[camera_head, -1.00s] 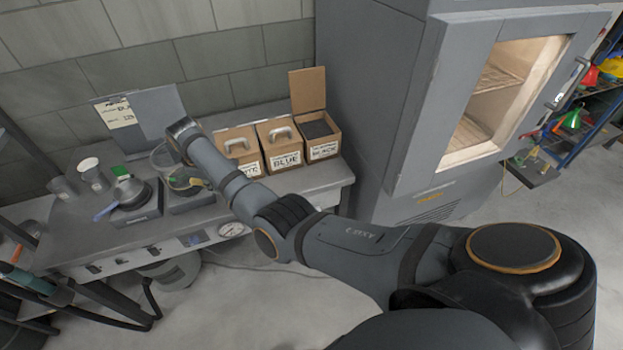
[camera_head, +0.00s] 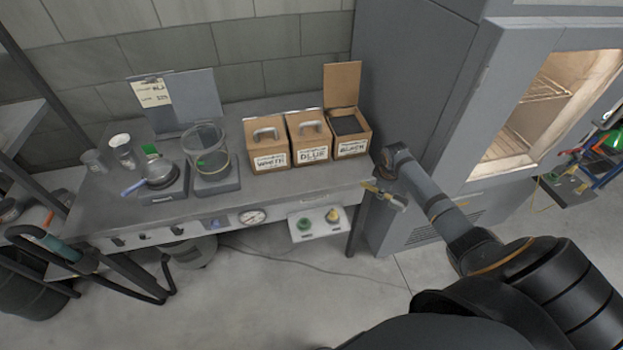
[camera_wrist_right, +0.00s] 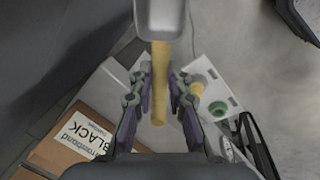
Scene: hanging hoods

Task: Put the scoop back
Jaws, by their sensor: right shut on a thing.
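My right gripper (camera_head: 384,184) is shut on the scoop, off the right front corner of the bench, near the black box. In the right wrist view, the scoop's yellow handle (camera_wrist_right: 160,75) lies between the fingers of the gripper (camera_wrist_right: 160,92). Its pale grey head (camera_wrist_right: 160,17) is at the top edge, partly cut off. The black box (camera_head: 352,148) stands open with its cardboard lid up and dark material inside; its label also shows in the right wrist view (camera_wrist_right: 88,135). The white box (camera_head: 270,161) and blue box (camera_head: 312,155) are closed. My left gripper is not in view.
On the bench (camera_head: 245,192) stand a glass vessel (camera_head: 207,140) on a scale and a pan (camera_head: 160,173) on another. A small panel with green and yellow knobs (camera_head: 318,222) hangs at the front. A grey oven cabinet (camera_head: 425,80) stands right of the boxes.

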